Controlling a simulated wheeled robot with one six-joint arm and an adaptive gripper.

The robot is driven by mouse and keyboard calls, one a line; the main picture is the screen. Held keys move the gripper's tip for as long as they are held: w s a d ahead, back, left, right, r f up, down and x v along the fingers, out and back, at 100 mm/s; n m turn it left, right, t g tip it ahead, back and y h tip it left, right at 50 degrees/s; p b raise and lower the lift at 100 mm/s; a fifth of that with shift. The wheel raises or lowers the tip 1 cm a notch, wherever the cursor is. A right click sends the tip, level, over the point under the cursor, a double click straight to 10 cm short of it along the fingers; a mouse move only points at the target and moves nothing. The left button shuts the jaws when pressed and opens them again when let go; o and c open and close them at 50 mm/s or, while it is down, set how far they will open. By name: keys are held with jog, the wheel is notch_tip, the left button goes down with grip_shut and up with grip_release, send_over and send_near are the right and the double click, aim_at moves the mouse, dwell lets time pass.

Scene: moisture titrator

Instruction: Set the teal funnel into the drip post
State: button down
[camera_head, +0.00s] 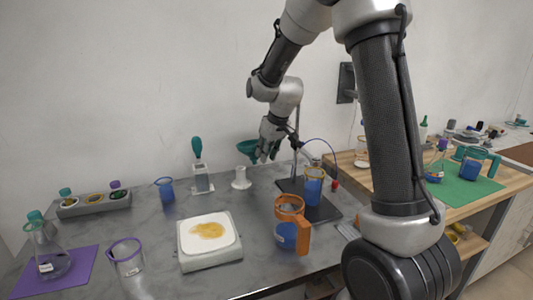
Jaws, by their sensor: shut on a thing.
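The teal funnel (247,148) is in the air toward the back of the grey bench, its wide mouth facing up. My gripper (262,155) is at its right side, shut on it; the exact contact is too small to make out. A white post on a round base (241,179), seemingly the drip post, stands on the bench just below the funnel in the picture. A gap shows between them. The funnel's stem is partly hidden by my gripper.
A teal-topped clear stand (202,184) and a blue beaker (165,190) stand to the left. A balance (208,254) is in front. To the right are a dark stand base (322,212), a blue-filled vessel (313,190) and an orange-handled jug (288,235).

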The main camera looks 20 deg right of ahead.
jog(key=shift+w+r, duration=0.1)
jog(key=shift+r, duration=0.1)
jog(key=shift+r+t, duration=0.3)
jog(key=shift+r, duration=0.4)
jog(key=s+a+r+n+y, duration=0.1)
jog(key=s+a+r+n, duration=0.1)
jog(key=a+r, duration=0.1)
jog(key=shift+s+a+r+n+t+y, duration=0.3)
jog(key=shift+a+r+t+y, duration=0.1)
jog(key=shift+r, duration=0.4)
notch_tip(320, 180, down, 6)
jog(key=shift+f, duration=1.55)
